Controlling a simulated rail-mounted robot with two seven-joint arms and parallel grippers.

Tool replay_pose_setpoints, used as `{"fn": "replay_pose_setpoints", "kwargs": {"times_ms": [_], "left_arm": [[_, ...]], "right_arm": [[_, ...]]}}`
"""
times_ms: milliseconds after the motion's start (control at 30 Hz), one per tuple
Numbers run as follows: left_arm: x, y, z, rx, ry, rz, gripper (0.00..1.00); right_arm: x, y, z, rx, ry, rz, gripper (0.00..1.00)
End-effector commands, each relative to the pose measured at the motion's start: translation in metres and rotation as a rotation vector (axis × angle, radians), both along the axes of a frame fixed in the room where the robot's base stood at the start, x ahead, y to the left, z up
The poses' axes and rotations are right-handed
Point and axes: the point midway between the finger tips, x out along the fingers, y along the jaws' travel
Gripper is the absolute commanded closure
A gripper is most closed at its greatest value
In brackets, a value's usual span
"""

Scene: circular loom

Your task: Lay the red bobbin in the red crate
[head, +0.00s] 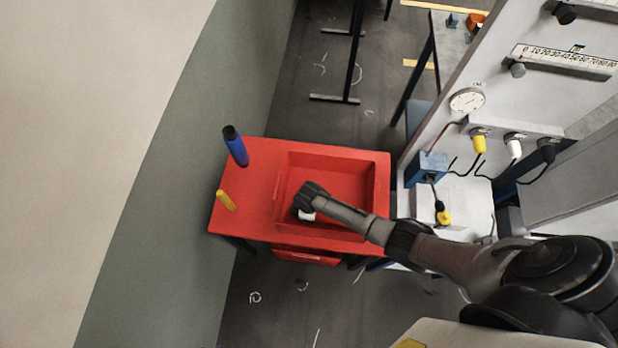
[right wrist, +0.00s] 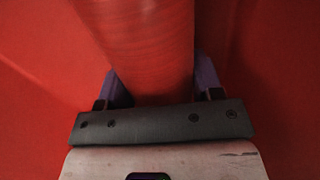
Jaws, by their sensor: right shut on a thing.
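The red crate (head: 381,185) is an open box at the right part of a red table in the head view. My right gripper (head: 308,205) reaches in from the right and is over the inside of the crate, pointing down. In the right wrist view the red bobbin (right wrist: 145,40) is a thick red cylinder between the two purple fingers of my right gripper (right wrist: 160,85), which is shut on it. Red surfaces fill the background there. In the head view the bobbin is hidden by the hand, so its height above the crate floor cannot be told. My left gripper is not in view.
A blue bobbin with a dark top (head: 236,148) and a small yellow cylinder (head: 226,201) are at the left of the red table (head: 250,190). A grey machine panel with a gauge (head: 467,101) and a blue box (head: 430,165) stand to the right. A grey-green wall is at left.

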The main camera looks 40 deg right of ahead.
Motion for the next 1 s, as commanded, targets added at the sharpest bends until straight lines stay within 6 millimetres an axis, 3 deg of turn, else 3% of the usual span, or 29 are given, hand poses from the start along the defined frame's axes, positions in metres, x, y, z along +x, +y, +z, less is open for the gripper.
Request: {"fn": "replay_pose_setpoints", "kwargs": {"times_ms": [400, 433, 733, 1000], "left_arm": [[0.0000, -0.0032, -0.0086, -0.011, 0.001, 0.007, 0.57], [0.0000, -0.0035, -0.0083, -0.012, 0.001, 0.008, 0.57], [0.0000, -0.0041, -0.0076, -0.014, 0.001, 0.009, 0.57], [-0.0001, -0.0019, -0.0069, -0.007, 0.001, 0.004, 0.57]], "right_arm": [[0.0004, 0.0003, -0.0107, 0.001, -0.001, 0.000, 0.97], [0.0005, 0.0002, -0.0104, 0.001, -0.001, 0.000, 0.39], [0.0002, 0.0002, -0.0097, 0.000, 0.000, 0.000, 0.10], [-0.0001, 0.0000, -0.0083, 0.000, 0.000, 0.000, 0.10]]}}
